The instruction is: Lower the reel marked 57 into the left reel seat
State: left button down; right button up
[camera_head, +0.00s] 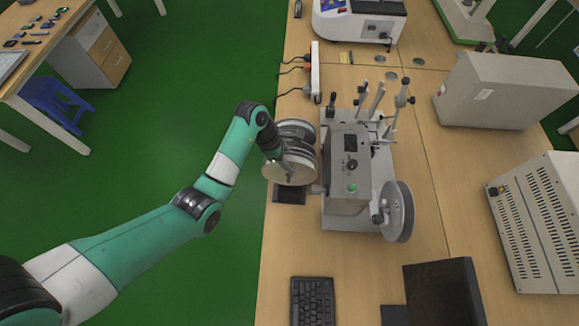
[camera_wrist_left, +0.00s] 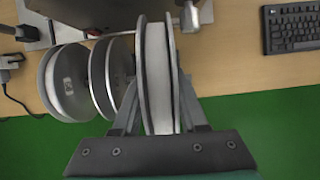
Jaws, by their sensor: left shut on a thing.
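My left gripper (camera_head: 283,168) is shut on a pale grey reel (camera_head: 290,172) beside the left side of the grey machine (camera_head: 346,170). In the left wrist view the reel (camera_wrist_left: 157,75) stands on edge between the fingers of the gripper (camera_wrist_left: 158,118). Its marking cannot be read. A short metal spindle (camera_head: 317,188) juts from the machine's left side, just right of the held reel and apart from it. It seems to be the left reel seat, and also shows in the left wrist view (camera_wrist_left: 190,16). My right gripper is out of view.
Two more reels (camera_head: 296,130) stand close behind the held one; one has a small label (camera_wrist_left: 68,85). A black tray (camera_head: 289,195) lies at the near side. Another reel (camera_head: 399,212) is on the machine's right. A keyboard (camera_head: 312,300) and monitor (camera_head: 443,293) stand nearer.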

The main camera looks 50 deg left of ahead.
pick_arm(q)
jog(key=shift+r, duration=0.75)
jog(key=shift+f, duration=0.15)
jog(key=shift+f+b, duration=1.55)
jog(key=shift+f, duration=1.1)
